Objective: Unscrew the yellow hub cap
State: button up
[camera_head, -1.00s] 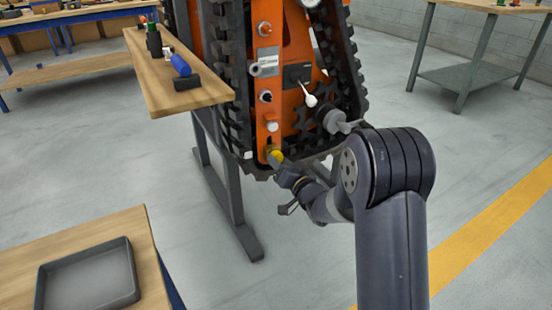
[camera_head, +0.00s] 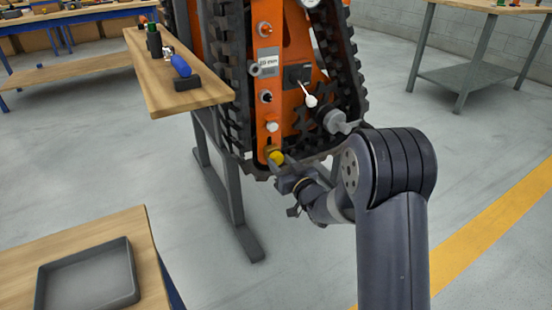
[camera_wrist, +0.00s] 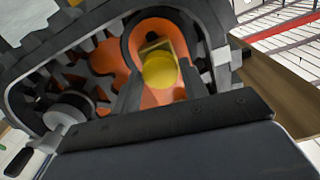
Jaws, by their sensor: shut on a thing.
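The yellow hub cap (camera_head: 277,158) is at the lower end of the orange side plate of the tracked carrier (camera_head: 271,110). A darker brass-coloured piece shows just behind and above it. My gripper (camera_head: 282,164) reaches it from the lower right and is shut on the cap. In the wrist view the round yellow cap (camera_wrist: 160,72) is at the finger ends, in front of a squarish brass piece (camera_wrist: 154,47) on the orange plate. The contact on the far side of the cap is partly hidden. I cannot tell whether its thread is still engaged.
A white-tipped lever (camera_head: 310,100) and a grey knob (camera_head: 335,121) stick out of the carrier near my arm. A wooden shelf (camera_head: 205,97) with a blue-handled tool (camera_head: 180,66) is left of the carrier. A grey tray (camera_head: 135,280) lies on the front-left table.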

jog(key=shift+s, duration=0.1)
dwell(0.3)
jog(key=shift+v, duration=1.35)
jog(key=shift+v, duration=1.75)
jog(key=shift+d, duration=0.1)
